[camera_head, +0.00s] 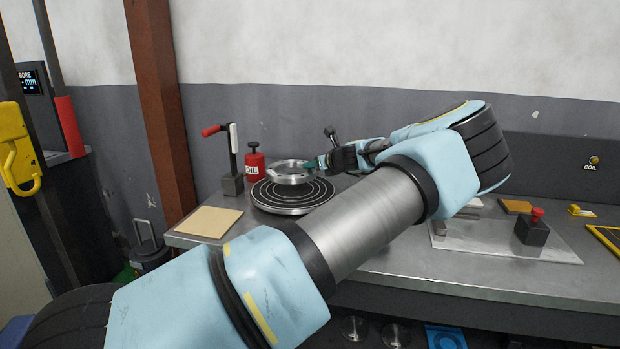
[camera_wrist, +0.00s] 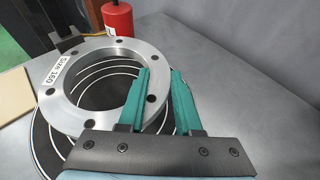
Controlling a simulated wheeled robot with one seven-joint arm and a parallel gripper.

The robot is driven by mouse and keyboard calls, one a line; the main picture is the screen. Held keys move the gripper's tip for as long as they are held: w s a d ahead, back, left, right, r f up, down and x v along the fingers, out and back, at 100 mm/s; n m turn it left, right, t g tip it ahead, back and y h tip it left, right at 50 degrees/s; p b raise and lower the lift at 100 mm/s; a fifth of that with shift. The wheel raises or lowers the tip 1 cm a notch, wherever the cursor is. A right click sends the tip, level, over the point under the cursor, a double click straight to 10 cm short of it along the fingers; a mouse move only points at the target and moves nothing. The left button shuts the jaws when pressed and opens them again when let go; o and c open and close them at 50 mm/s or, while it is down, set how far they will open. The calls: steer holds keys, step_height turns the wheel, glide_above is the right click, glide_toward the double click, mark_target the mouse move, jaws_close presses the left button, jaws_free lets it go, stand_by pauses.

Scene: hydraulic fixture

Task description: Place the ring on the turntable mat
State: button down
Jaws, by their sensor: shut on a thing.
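The ring (camera_head: 289,179) is a silver metal flange with bolt holes. In the wrist view the ring (camera_wrist: 68,112) carries a "Size 160" label. My gripper (camera_head: 313,165) is shut on the ring's right side; in the wrist view its green fingers (camera_wrist: 160,72) straddle the rim. The turntable mat (camera_head: 278,204) is a black disc with white concentric circles on the bench. The ring is over the mat, toward its back part in the head view. The mat (camera_wrist: 92,80) shows through the ring's hole. The ring looks raised, but the exact gap is unclear.
A red oil can (camera_head: 254,166) and a red-handled lever (camera_head: 232,160) stand close behind and left of the mat. A tan square pad (camera_head: 209,221) lies at the front left. My arm crosses the bench, hiding its middle. A clear plate with a red-knobbed block (camera_head: 531,232) is at right.

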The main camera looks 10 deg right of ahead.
mark_target(314, 186)
steer(key=shift+f+p, duration=0.45)
steer(key=shift+f, duration=1.9)
steer(key=c, duration=0.6)
jaws_free()
steer(key=shift+s, duration=0.1)
steer(key=b+v, duration=0.2)
steer(key=v, duration=1)
steer(key=shift+b, duration=0.3)
